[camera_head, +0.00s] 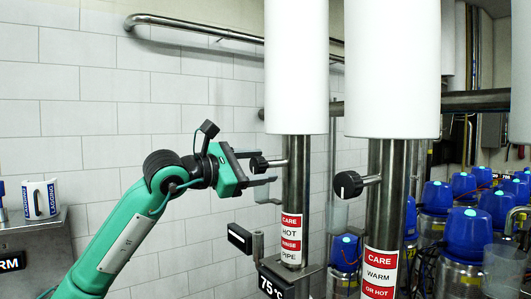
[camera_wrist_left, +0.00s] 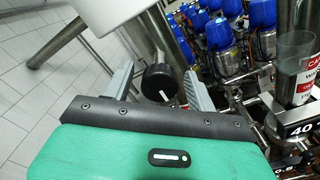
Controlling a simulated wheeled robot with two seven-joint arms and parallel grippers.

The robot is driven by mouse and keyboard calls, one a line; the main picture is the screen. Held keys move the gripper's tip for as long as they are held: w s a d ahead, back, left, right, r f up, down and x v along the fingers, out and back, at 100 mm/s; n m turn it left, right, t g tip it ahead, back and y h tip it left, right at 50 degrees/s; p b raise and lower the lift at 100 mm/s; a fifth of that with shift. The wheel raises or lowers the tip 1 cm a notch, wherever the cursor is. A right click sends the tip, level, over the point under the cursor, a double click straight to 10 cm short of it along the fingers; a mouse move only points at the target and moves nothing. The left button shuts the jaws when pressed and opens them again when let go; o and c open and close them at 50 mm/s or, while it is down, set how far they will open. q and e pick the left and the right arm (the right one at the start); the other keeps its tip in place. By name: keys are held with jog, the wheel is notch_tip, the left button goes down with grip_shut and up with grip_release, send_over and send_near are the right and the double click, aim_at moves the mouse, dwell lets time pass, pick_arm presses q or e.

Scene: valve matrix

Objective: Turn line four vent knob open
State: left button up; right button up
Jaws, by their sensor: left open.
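A black knob (camera_head: 258,164) on a short stem stands out to the left of a steel pipe (camera_head: 296,190). My left gripper (camera_head: 264,168) is open, with its fingers reaching around this knob. In the left wrist view the knob (camera_wrist_left: 158,82), with a white mark, sits between the two open fingers (camera_wrist_left: 159,76), with gaps showing on both sides. A second black knob (camera_head: 347,185) with a white pointer mark juts left from the nearer pipe (camera_head: 386,210). No line number is readable beside either knob. My right gripper is not in view.
White lagging sleeves (camera_head: 297,70) cover the upper pipes. A black-ended lever (camera_head: 240,238) sits below my gripper. Several blue-capped valves (camera_head: 466,232) stand at the right. A steel rail (camera_head: 185,28) runs along the tiled wall. A metal box (camera_head: 35,245) stands at left.

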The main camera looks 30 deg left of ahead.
pick_arm(q)
jog(key=shift+p+x, duration=0.3)
jog(key=shift+x, duration=0.8)
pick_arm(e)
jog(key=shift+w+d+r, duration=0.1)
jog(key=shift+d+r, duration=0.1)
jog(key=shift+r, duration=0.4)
pick_arm(q)
jog(key=shift+a, duration=0.1)
jog(key=c, duration=1)
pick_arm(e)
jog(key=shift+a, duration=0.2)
